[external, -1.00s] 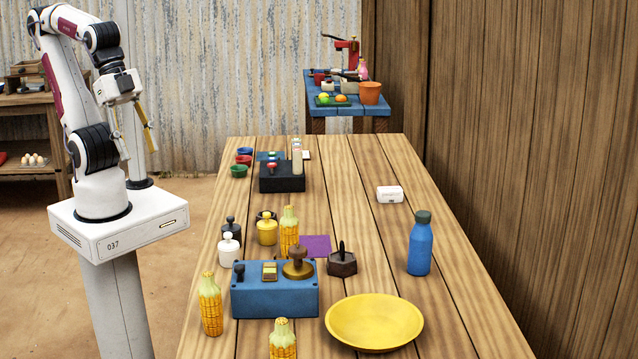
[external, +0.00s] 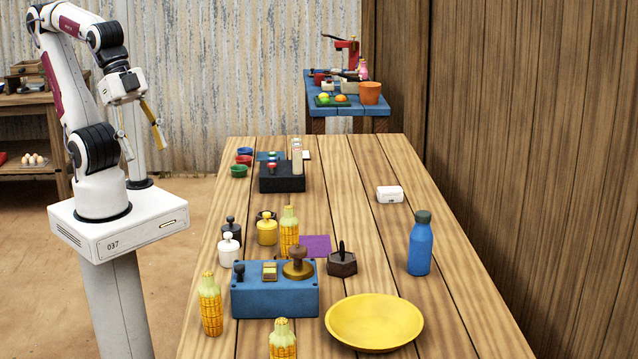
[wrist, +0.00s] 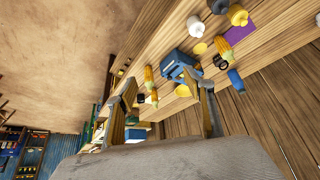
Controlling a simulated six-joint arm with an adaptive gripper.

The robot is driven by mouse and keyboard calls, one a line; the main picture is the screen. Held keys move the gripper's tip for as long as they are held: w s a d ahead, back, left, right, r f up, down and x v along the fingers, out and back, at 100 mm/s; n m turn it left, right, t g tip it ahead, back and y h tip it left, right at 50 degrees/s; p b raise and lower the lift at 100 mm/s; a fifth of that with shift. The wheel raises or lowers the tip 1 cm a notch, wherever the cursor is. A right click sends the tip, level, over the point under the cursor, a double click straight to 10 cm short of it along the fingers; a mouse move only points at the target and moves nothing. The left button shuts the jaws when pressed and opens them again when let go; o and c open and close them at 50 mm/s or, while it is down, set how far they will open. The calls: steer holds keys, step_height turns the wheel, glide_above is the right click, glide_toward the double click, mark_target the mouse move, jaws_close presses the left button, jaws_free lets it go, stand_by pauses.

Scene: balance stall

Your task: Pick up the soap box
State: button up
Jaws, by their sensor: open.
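The soap box, a small white box with a dark mark on its front (external: 390,194), lies on the right half of the wooden table (external: 350,165) in the external view. I cannot make it out in the wrist view. My gripper (external: 141,145) is raised at the left, off the table's edge and far from the box. Its two fingers are spread and empty. They also show in the wrist view (wrist: 163,100), with the table beyond them, seen tilted.
A blue bottle (external: 420,246) stands in front of the box, to its right. A yellow plate (external: 374,322), a blue scale base (external: 275,292) and several corn-patterned bottles fill the near end. A black device (external: 282,180) stands farther back. The table around the box is clear.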

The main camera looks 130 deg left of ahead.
steer(key=w+a+f+n+t+y, duration=0.1)
steer(key=w+a+n+y, duration=0.1)
steer(key=w+a, duration=0.7)
steer(key=w+a+f+n+y, duration=0.15)
steer(key=w+a, duration=0.45)
steer(key=a, duration=0.6)
steer(key=w+a+f+n+t+y, duration=0.1)
steer(key=w+a+n+y, duration=0.1)
steer(key=w+a, duration=0.7)
steer(key=n+t+y, duration=0.1)
steer(key=n+y, duration=0.3)
glide_toward(387, 189)
steer(key=shift+x, duration=0.8)
steer(key=shift+f, duration=0.15)
steer(key=shift+x, duration=1.25)
steer(key=shift+w+a, duration=0.1)
